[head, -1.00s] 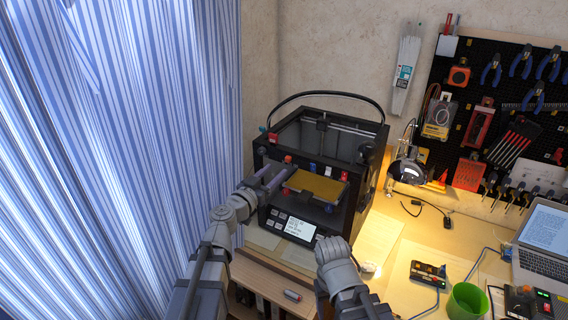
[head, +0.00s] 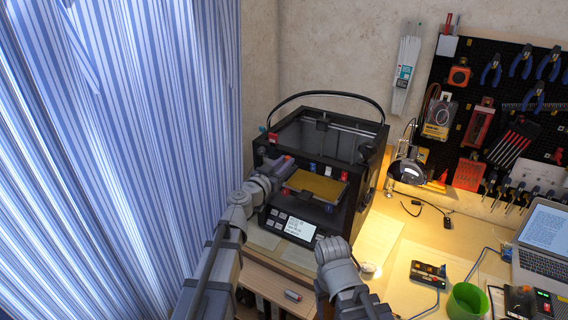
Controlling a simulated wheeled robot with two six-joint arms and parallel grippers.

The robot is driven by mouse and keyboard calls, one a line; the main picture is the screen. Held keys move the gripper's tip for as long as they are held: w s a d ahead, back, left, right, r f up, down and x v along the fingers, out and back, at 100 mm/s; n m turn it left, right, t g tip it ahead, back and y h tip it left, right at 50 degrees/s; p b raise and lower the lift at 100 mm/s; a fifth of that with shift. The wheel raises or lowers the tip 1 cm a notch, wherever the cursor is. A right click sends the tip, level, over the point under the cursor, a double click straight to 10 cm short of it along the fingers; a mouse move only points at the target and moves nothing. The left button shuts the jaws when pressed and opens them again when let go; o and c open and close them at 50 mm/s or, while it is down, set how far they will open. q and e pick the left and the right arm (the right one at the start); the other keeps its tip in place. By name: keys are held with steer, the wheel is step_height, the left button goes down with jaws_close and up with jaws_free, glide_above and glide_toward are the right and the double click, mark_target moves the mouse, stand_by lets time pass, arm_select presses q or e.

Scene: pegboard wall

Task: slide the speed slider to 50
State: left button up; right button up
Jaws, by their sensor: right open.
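The speed slider cannot be told apart at this size. A black 3D printer (head: 365,190) stands on the bench, with small red and blue parts on its front frame. Its lower front has a panel with buttons and a lit display (head: 299,228). My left gripper (head: 284,167) is at the printer's front opening, near its upper left. Its fingers overlap in the view, so their gap and any contact are unclear. My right gripper (head: 333,246) is open, in front of the printer's lower right corner, just right of the display. Its fingertips are mostly hidden by its own body.
A yellow plate (head: 318,186) lies inside the printer. A desk lamp (head: 408,171), a green cup (head: 467,301) and a laptop (head: 543,240) are to the right. A striped curtain (head: 120,150) hangs close on the left. A small red-and-grey object (head: 292,296) lies at the front.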

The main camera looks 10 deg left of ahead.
arm_select(q)
jaws_close()
stand_by(0.9)
